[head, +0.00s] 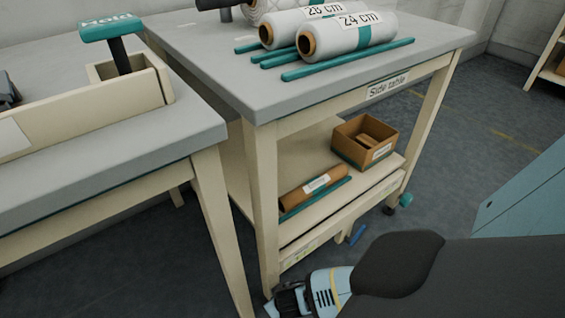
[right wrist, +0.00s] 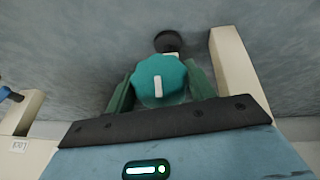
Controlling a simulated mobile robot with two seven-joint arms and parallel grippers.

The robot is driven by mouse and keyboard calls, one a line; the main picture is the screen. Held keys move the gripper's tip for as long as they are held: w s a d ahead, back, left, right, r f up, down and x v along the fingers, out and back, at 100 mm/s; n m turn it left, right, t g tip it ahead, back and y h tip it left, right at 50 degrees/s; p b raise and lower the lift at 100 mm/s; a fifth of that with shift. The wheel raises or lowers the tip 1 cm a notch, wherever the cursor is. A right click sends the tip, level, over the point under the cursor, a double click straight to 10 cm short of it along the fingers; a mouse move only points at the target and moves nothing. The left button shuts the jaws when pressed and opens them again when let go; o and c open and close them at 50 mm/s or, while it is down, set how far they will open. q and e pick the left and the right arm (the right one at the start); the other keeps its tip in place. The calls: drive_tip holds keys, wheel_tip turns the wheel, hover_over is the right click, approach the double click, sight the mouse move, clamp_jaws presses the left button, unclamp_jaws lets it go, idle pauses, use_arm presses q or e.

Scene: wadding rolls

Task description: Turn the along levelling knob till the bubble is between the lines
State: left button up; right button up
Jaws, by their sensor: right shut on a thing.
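A teal scalloped knob (right wrist: 160,78) with a white pointer line sits between the two green fingers of my right gripper (right wrist: 160,88) in the right wrist view. The fingers are shut on it, and the pointer stands nearly upright in the picture. In the head view my right gripper (head: 272,305) is low by the side table's front left leg, and the held knob is not clear there. Another teal knob (head: 407,199) is at the table's right end. A pale strip with a greenish patch (head: 299,254) is on the lower frame; I cannot make out a bubble or lines. My left gripper is out of view.
The side table (head: 420,45) holds white rolls (head: 350,36) and teal rods (head: 350,60). Its shelf carries a box (head: 365,140) and a brown roll (head: 314,190). A blue handle (head: 357,235) hangs below. Another table (head: 190,135) stands close at left.

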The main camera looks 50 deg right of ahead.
drive_tip(key=shift+a+h+p, duration=0.1)
drive_tip(key=shift+h+p, duration=0.3)
drive_tip(key=shift+h, duration=0.2)
drive_tip(key=shift+f+n+g+h, duration=0.1)
drive_tip(key=shift+n+g+h, duration=0.25)
drive_tip(key=shift+h, duration=0.45)
drive_tip(key=shift+a+f+n+h+b, duration=0.15)
drive_tip(key=shift+n+h+b, duration=0.1)
drive_tip(key=shift+h+b, duration=0.8)
drive_tip(key=shift+w+n+g+h+b, duration=0.1)
drive_tip(key=shift+n+g+h+b, duration=0.25)
drive_tip(key=shift+h+b, duration=1.05)
drive_tip(key=shift+r, duration=0.2)
drive_tip(key=o, duration=1)
drive_tip(key=shift+c, duration=0.2)
